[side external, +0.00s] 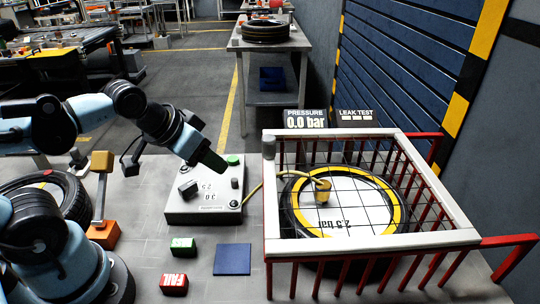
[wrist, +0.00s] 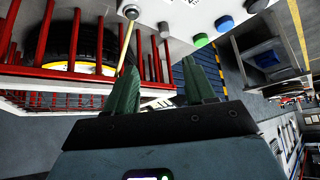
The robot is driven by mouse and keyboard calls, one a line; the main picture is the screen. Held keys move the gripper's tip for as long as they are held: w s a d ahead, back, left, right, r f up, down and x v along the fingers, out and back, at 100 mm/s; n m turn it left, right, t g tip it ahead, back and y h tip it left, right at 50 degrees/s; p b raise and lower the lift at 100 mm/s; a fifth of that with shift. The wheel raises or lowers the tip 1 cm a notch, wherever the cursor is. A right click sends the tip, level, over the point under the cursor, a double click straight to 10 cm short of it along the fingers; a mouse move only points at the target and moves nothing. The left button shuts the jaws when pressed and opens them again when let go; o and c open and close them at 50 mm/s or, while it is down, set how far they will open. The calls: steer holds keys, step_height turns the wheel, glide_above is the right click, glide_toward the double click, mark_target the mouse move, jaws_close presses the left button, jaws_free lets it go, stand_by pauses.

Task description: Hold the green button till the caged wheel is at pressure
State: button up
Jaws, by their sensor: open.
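The green button (side external: 233,160) sits at the far right corner of the pale control box (side external: 180,212). It also shows in the wrist view (wrist: 201,40), to the right of my fingertips. My gripper (side external: 216,164) is above the box, just left of the button in the side view; contact cannot be seen. Its two green fingers (wrist: 160,68) are apart and empty in the wrist view. The caged wheel (side external: 292,205), a black tyre with a yellow ring, lies flat inside the red and white cage (side external: 460,238). The pressure display (side external: 305,119) reads 0.0 bar.
A yellow hose (side external: 254,190) runs from the box to the wheel. A leak test display (side external: 354,116) stands behind the cage. A green block (side external: 183,245), a red FAIL block (side external: 174,284) and a blue square (side external: 232,259) lie in front of the box. Another tyre (side external: 70,200) is at left.

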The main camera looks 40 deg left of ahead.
jaws_close()
stand_by(1.6)
